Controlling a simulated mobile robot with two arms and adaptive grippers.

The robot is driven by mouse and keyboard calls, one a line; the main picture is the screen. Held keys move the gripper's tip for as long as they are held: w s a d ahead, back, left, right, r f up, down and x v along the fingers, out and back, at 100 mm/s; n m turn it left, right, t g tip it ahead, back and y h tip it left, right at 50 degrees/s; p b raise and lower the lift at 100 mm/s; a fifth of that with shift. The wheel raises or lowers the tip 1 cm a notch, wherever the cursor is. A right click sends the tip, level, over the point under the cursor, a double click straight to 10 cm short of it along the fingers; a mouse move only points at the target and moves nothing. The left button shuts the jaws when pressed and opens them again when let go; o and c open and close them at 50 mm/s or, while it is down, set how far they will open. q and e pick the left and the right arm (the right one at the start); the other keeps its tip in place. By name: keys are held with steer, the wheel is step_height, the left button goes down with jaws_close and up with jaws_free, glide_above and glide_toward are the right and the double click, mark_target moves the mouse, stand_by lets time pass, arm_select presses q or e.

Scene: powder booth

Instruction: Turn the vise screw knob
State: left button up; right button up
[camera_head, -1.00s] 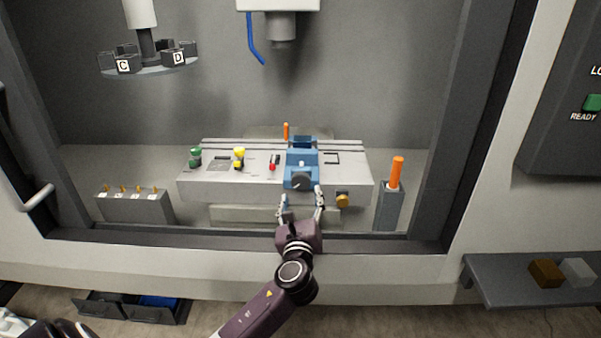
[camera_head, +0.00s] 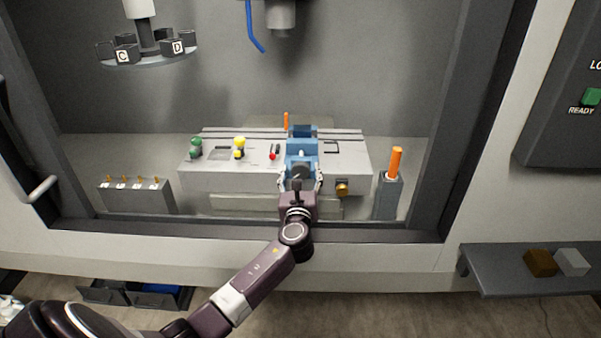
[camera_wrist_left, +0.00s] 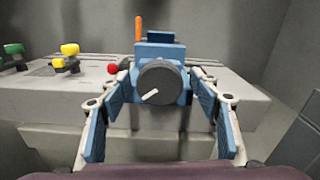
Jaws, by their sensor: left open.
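The blue vise (camera_head: 301,147) sits on the grey machine table. Its dark round screw knob (camera_wrist_left: 160,84) faces me in the left wrist view, with a pale line pointing to the lower left. In the head view the knob (camera_head: 301,171) is partly covered by my gripper. My left gripper (camera_head: 300,180) is open, with one finger on each side of the knob. In the left wrist view the blue finger pads of the left gripper (camera_wrist_left: 160,112) stand apart from the knob, with a gap on both sides. My right gripper is not in view.
The grey table (camera_head: 230,180) carries a green knob (camera_head: 196,148), a yellow knob (camera_head: 239,146) and a red one (camera_head: 272,156). An orange handle (camera_head: 396,162) stands in a grey holder at right.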

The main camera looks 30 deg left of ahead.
arm_select(q)
steer(key=c, duration=1.2)
steer(key=shift+o, duration=0.2)
steer(key=shift+f+n, duration=0.1)
steer(key=shift+n, duration=0.2)
